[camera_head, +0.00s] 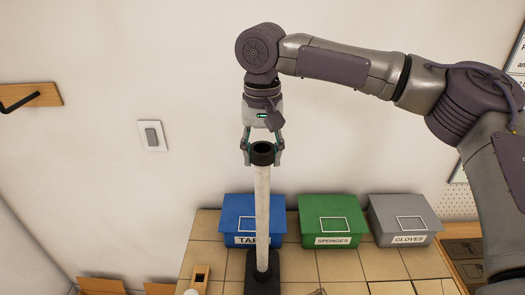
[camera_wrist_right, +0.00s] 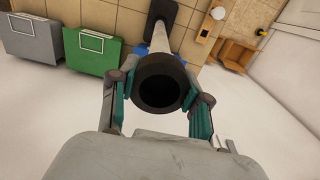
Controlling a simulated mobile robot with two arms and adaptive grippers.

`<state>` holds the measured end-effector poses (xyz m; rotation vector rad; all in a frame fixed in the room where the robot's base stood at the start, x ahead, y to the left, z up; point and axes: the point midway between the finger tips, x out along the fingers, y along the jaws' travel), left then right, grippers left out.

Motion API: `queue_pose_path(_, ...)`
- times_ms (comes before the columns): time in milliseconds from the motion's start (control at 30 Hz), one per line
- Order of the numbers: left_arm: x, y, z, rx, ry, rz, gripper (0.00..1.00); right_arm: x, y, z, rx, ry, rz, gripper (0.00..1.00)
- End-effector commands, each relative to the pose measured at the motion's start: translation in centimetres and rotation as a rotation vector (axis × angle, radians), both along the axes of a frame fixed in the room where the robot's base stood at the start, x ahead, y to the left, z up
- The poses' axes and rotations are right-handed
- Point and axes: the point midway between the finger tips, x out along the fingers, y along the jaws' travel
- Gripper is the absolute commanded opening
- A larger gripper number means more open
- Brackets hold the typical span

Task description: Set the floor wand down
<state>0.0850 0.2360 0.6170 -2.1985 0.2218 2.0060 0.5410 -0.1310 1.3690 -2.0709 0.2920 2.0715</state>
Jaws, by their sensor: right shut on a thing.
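The floor wand (camera_head: 262,205) is a pale upright tube with a black hollow collar at its top and a dark foot at its bottom. My right gripper (camera_head: 262,150) is shut on the black collar from above, with a finger on each side. In the right wrist view the collar's open end (camera_wrist_right: 161,85) faces the camera between the fingers of my right gripper (camera_wrist_right: 158,100). The dark foot (camera_head: 262,275) is low in front of the bins; I cannot tell whether it touches the tiled surface. My left gripper is not in view.
Blue (camera_head: 253,215), green (camera_head: 326,217) and grey (camera_head: 403,215) lidded bins stand in a row along the wall on a tiled surface (camera_head: 340,265). A small wooden item (camera_head: 200,275) is left of the wand's foot. A wall switch (camera_head: 151,135) and wooden hook board (camera_head: 30,97) are on the wall.

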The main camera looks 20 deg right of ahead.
Motion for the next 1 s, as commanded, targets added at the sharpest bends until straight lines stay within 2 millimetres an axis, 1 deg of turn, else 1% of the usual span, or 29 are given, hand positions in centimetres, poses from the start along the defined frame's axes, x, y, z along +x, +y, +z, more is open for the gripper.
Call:
queue_pose_path(33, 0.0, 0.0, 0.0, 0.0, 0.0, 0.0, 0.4, 0.0, 0.0, -0.1, 0.001, 0.001, 0.0, 0.0)
queue_pose_path(67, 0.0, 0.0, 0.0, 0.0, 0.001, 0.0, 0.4, 0.0, 0.0, -0.2, 0.0, 0.001, 0.0, 0.49)
queue_pose_path(200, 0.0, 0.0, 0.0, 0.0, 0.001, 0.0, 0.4, 0.0, 0.0, -0.2, 0.0, 0.001, 0.0, 0.72)
queue_pose_path(500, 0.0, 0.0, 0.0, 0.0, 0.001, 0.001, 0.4, 0.0, 0.0, -0.1, 0.0, 0.0, 0.0, 0.72)
queue_pose_path(567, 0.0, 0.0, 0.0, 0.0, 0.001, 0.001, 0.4, 0.0, 0.0, 0.2, 0.0, -0.001, -0.001, 0.72)
queue_pose_path(667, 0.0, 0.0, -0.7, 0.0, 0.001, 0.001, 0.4, 0.1, 0.0, 0.9, -0.001, -0.002, -0.001, 0.72)
queue_pose_path(767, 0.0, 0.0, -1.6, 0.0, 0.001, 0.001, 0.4, 0.0, 0.0, 2.6, 0.001, -0.003, -0.001, 0.72)
queue_pose_path(1000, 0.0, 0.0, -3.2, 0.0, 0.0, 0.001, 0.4, 0.0, 0.1, 7.9, 0.002, -0.002, -0.002, 0.72)
